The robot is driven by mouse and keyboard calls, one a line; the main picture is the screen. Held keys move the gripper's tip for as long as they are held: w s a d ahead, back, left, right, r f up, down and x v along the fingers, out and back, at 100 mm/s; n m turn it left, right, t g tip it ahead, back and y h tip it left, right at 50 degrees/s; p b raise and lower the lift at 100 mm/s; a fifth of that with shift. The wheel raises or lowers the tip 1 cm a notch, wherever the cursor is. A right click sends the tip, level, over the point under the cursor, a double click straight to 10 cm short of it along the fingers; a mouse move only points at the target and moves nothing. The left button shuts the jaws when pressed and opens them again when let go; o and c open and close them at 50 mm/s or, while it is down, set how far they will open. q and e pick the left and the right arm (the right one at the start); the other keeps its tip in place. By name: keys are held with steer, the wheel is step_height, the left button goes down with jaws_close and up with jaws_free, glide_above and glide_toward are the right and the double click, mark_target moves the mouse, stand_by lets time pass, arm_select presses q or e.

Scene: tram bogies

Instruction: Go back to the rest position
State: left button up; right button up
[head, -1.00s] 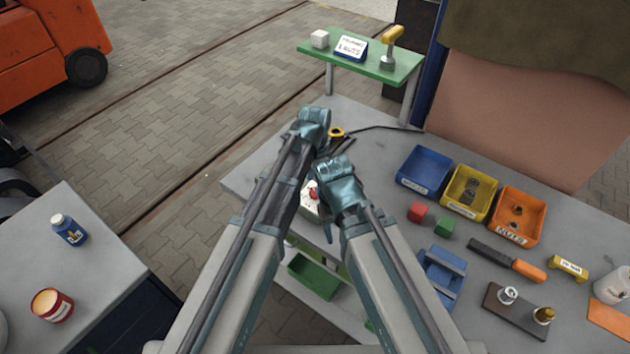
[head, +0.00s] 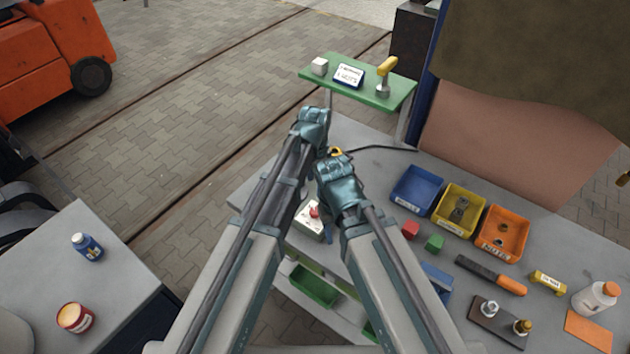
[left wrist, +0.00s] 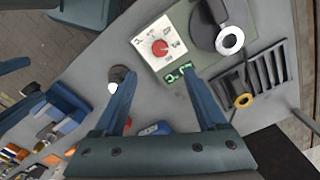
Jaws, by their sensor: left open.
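My left gripper (head: 313,125) comes in from the left in the head view, high over the far end of the grey workbench (head: 370,150). Its fingers are hidden there. In the left wrist view the left gripper (left wrist: 160,85) shows two fingers spread apart with nothing between them. My right gripper (head: 338,180) is just right of and below it in the head view, close beside it. The right fingers are hidden by the wrist, so I cannot tell whether they are open.
A white box with a red knob (head: 309,221) is partly hidden by my arms. Blue (head: 398,201), yellow (head: 440,222) and orange (head: 482,246) bins stand on the right. A green shelf (head: 390,95) is behind. Paved floor is open at left, beyond a side table (head: 110,285).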

arm_select(q)
steer(key=s+a+n, duration=0.6)
steer(key=a+n, duration=0.1)
steer(key=a, duration=0.2)
steer(key=s+a+n, duration=0.6)
steer(key=a, duration=0.2)
arm_select(e)
step_height(320, 180, down, 13)
steer(key=b, duration=1.3)
arm_select(q)
steer(key=s+d+f+m+y, duration=0.1)
steer(key=s+d+f+m, duration=0.2)
steer(key=d+f, duration=0.8)
steer(key=shift+s+f+m, duration=0.3)
steer(key=shift+s+f, duration=0.55)
steer(key=shift+s, duration=0.05)
arm_select(e)
steer(key=shift+r, duration=0.1)
